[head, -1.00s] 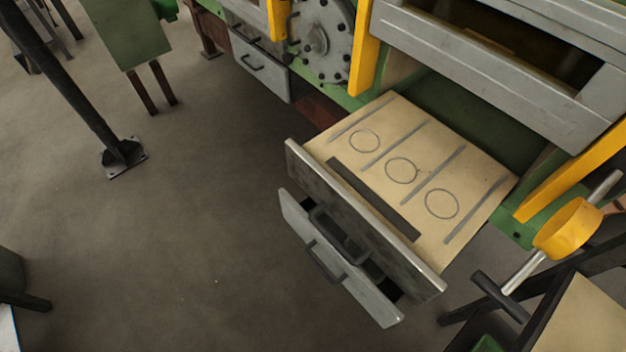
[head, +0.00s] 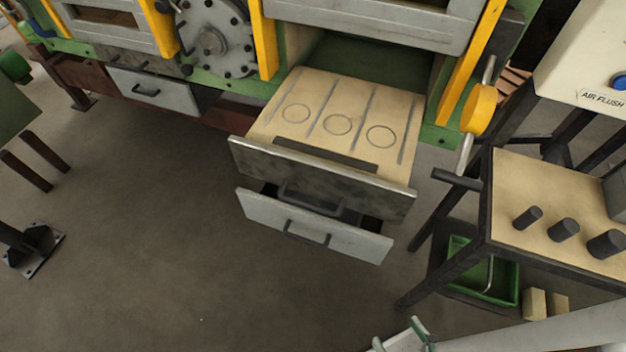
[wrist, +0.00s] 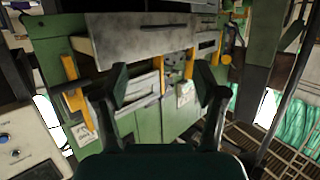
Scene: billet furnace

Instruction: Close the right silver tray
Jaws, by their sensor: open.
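The right silver tray (head: 315,226) is a light grey drawer front with a dark handle, low on the furnace in the head view. It stands pulled out, just under a wider open drawer with a beige top (head: 338,97) and a dark grey front. That upper drawer hides most of the silver tray's inside. My gripper (wrist: 162,92) shows in the wrist view with its two dark fingers spread apart and nothing between them. Beyond them is a grey drawer front (wrist: 135,42) with a handle; I cannot tell which drawer it is.
Another silver drawer (head: 152,92), to the left, looks shut. A stand with a beige top (head: 540,190) and black pegs is close on the right, with a green bin (head: 480,270) under it. A yellow-collared lever (head: 479,108) juts out beside the drawers.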

